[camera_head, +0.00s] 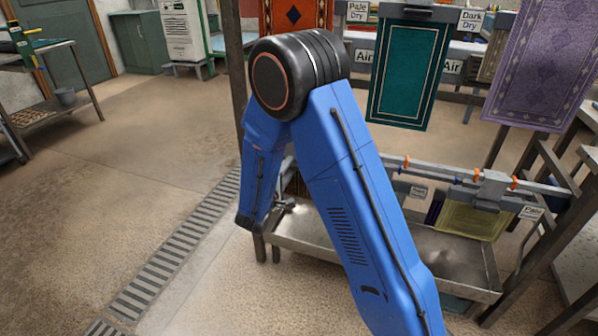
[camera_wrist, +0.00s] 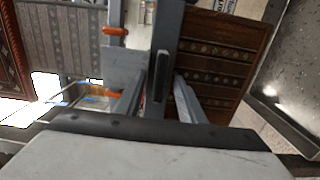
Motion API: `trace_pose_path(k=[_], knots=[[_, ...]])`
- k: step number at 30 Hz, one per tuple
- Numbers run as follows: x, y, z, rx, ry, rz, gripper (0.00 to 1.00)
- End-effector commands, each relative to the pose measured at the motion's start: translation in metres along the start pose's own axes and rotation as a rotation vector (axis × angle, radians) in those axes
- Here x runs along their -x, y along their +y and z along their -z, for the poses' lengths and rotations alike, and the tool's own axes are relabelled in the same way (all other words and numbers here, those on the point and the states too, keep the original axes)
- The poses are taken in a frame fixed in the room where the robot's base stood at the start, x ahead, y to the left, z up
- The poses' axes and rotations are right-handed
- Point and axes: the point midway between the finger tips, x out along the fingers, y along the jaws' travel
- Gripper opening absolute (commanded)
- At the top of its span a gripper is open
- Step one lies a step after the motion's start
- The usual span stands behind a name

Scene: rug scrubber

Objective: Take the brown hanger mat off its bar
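In the wrist view, the brown hanger mat (camera_wrist: 215,58), dark with rows of small pale motifs, hangs from a grey hanger bar (camera_wrist: 170,28) with a narrow black grip. My gripper (camera_wrist: 164,88) has its two grey fingers on either side of this grip, with a gap between them. They look apart from the grip, though contact is hard to judge.
Orange clips (camera_wrist: 113,95) and a grey patterned mat (camera_wrist: 62,40) are left of the bar in the wrist view.

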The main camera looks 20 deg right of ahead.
Motion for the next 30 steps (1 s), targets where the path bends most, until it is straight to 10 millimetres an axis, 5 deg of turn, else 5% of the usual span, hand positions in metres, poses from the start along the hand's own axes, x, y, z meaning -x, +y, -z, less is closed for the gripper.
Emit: trace_pose_path(k=[5,10,23,30], knots=[[-0.001,0.000,0.000,0.000,0.000,0.000,0.36],[0.000,0.000,0.000,0.000,0.000,0.000,0.00],[0.000,0.003,0.000,-0.001,0.001,-0.001,0.00],[0.000,0.024,0.000,-0.004,0.000,-0.003,0.00]])
